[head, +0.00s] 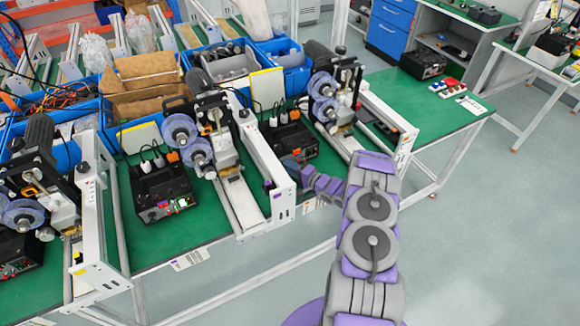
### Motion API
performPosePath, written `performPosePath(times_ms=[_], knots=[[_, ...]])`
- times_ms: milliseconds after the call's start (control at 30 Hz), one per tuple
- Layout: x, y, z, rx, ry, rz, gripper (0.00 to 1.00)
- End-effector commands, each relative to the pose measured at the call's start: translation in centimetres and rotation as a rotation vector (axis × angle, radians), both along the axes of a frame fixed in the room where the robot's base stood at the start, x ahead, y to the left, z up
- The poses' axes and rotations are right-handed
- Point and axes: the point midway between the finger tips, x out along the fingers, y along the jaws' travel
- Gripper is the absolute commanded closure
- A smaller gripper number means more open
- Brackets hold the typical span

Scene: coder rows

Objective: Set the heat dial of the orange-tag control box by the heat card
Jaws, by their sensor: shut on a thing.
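A black control box (288,138) stands on the green bench, between two roller machines. My gripper (296,167) is at its lower front, at the end of my purple and grey arm. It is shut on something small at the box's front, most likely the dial. The dial and its setting are hidden by the gripper. A pale card (311,205) hangs on the bench edge just below, partly behind my arm. Its print is too small to read. I cannot make out an orange tag clearly.
A second control box (163,190) with lit lamps stands to the left, with another card (190,260) on the bench edge below it. The grey floor (480,240) at right is clear.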

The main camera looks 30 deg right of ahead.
Motion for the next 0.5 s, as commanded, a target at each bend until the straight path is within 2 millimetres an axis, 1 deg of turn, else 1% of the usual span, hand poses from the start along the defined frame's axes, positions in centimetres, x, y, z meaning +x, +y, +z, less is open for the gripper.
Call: performPosePath(times_ms=[33,233,500], knots=[[-0.04,-0.32,-0.2,0.023,0.003,-0.008,1.0],[-0.04,-0.39,-0.2,0.101,0.005,-0.009,1.0],[-0.05,-0.38,-0.32,0.138,0.009,-0.009,1.0]])
